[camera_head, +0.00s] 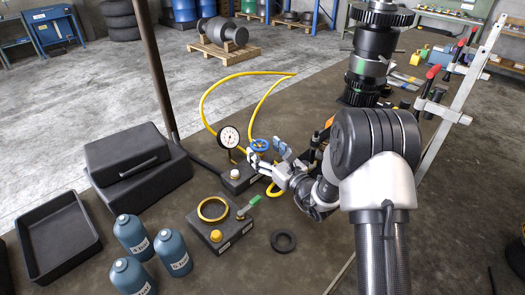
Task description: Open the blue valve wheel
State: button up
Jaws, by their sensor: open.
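The blue valve wheel (260,145) sits on top of a small black valve block (236,181) on the table, right of a round white pressure gauge (228,136). My gripper (265,158) reaches in from the right, with its fingers beside and just below the wheel. It is open, with one finger near the wheel's left underside and the other at its right. I cannot tell whether either finger touches the wheel. My wrist covers the area to the right of the valve block.
A second black block (222,229) with a yellow ring and green lever stands in front. Several blue-grey bottles (133,234), a black tray (56,238) and a black case (128,154) are at left.

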jog(key=shift+x, duration=0.8)
jog(key=shift+c, duration=0.3)
jog(key=c, duration=1)
jog(key=shift+y, duration=0.3)
jog(key=shift+w+d+n+g+y+b, duration=0.1)
jog(key=shift+n+g+y+b, duration=0.1)
jog(key=shift+n+g+y, duration=0.25)
jog(key=shift+w+d+n+g+y+b, duration=0.1)
jog(key=shift+n+g+y+b, duration=0.1)
jog(key=shift+n+g+y, duration=1.55)
jog(key=shift+n+g, duration=0.1)
jog(key=shift+g, duration=0.3)
jog(key=o, duration=1.1)
jog(key=shift+c, duration=0.2)
